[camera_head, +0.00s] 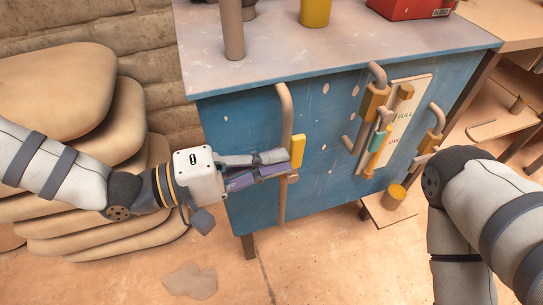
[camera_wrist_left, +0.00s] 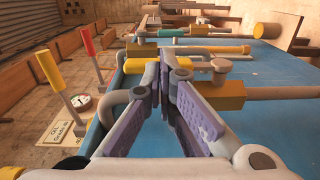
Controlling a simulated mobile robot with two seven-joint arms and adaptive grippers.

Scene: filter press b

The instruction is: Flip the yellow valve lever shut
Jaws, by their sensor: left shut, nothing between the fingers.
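A yellow valve lever (camera_head: 298,151) stands roughly upright beside a tall tan pipe (camera_head: 286,110) on the front of a blue cabinet (camera_head: 232,130). My left gripper (camera_head: 286,164) is shut and empty, with its fingertips at the pipe, close beside the lever's lower end. I cannot tell whether they touch it. In the left wrist view the fingertips (camera_wrist_left: 165,58) come together in front of a yellow bar (camera_wrist_left: 142,66), which looks like this lever and is partly hidden by them.
Other pipes with ochre fittings (camera_head: 374,100) and a white labelled board (camera_head: 409,115) are on the cabinet's right. Stacked sacks (camera_head: 60,80) stand at the left. A red box (camera_head: 410,8) and a yellow cylinder (camera_head: 315,12) are on the cabinet top.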

